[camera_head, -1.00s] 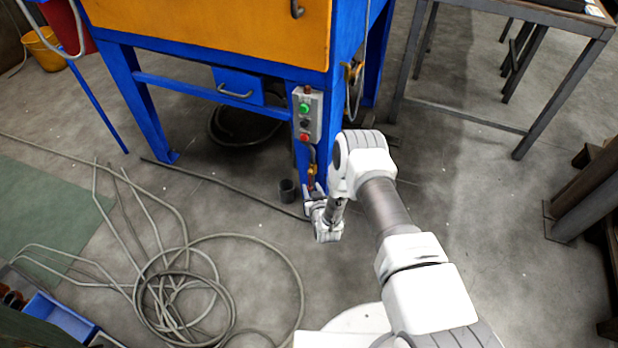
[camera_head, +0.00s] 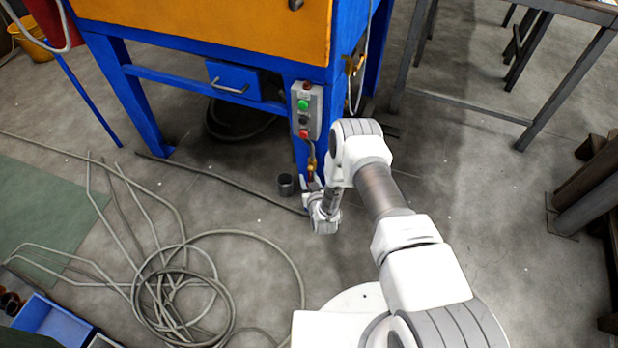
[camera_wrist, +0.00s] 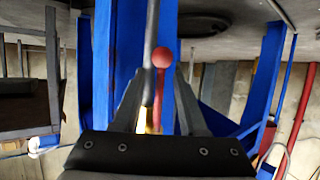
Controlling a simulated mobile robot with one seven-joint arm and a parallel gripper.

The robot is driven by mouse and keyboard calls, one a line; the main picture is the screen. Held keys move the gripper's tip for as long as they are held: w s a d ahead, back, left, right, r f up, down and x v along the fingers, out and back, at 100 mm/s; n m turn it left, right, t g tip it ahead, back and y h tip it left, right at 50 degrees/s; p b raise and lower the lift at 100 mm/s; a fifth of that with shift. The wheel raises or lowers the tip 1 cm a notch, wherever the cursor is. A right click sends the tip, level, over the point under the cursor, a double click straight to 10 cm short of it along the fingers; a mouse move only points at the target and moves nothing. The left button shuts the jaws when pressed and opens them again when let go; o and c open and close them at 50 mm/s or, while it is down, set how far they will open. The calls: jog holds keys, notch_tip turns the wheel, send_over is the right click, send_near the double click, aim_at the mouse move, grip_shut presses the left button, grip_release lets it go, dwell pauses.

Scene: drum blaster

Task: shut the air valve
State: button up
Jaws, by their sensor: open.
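The air valve is low on the front blue leg of the cabinet. Its brass body (camera_head: 312,163) shows just above my gripper (camera_head: 312,186) in the head view. In the wrist view, the valve's red lever with a round knob (camera_wrist: 161,57) stands between the two fingers of my gripper (camera_wrist: 160,100). The fingers are apart, one on each side of the lever. I cannot tell whether either finger touches it.
A grey button box (camera_head: 307,111) is fixed to the leg above the valve. A dark cup (camera_head: 286,185) stands on the floor left of my gripper. Coiled hose (camera_head: 185,290) lies at lower left. A metal table frame (camera_head: 470,112) stands at right. Floor between is clear.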

jog(key=shift+c, duration=0.4)
grip_shut()
dwell(0.9)
